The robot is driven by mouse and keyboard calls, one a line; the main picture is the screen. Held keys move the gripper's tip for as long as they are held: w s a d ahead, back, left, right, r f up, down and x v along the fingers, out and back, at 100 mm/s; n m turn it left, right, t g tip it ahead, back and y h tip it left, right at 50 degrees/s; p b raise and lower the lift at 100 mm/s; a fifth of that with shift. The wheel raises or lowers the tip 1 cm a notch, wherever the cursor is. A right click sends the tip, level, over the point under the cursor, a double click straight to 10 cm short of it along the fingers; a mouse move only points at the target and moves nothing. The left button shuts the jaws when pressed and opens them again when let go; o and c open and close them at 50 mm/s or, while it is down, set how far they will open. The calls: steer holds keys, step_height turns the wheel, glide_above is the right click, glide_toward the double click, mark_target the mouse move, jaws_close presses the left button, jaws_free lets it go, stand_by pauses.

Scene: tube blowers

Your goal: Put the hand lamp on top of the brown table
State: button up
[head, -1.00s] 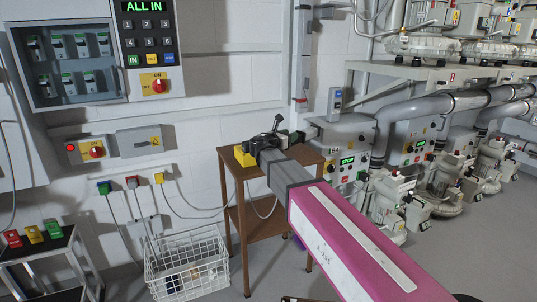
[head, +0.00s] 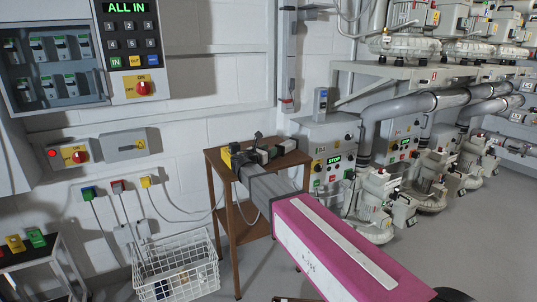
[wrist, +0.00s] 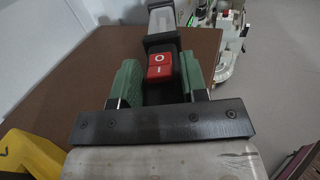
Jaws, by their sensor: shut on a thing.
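The hand lamp (wrist: 160,50) has a black body with a red rocker switch and a pale tube running away from me in the wrist view. My gripper (wrist: 159,80) is shut on its black body, between two green finger pads. The brown table (wrist: 75,75) lies below and around the lamp. In the head view, my gripper (head: 252,158) is over the top of the brown table (head: 214,160), a small brown stand with a lower shelf. I cannot tell whether the lamp touches the tabletop.
A yellow object (wrist: 30,155) is at the lower left of the wrist view, close beside my gripper. A white wire basket (head: 178,262) stands on the floor left of the table. Blower machines (head: 375,200) stand to the right. Wall boxes and cables are behind.

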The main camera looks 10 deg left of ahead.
steer(key=shift+f, duration=0.6)
steer(key=o, duration=1.1)
steer(key=shift+f, duration=0.1)
steer(key=shift+o, duration=0.2)
steer(key=v, duration=1.2)
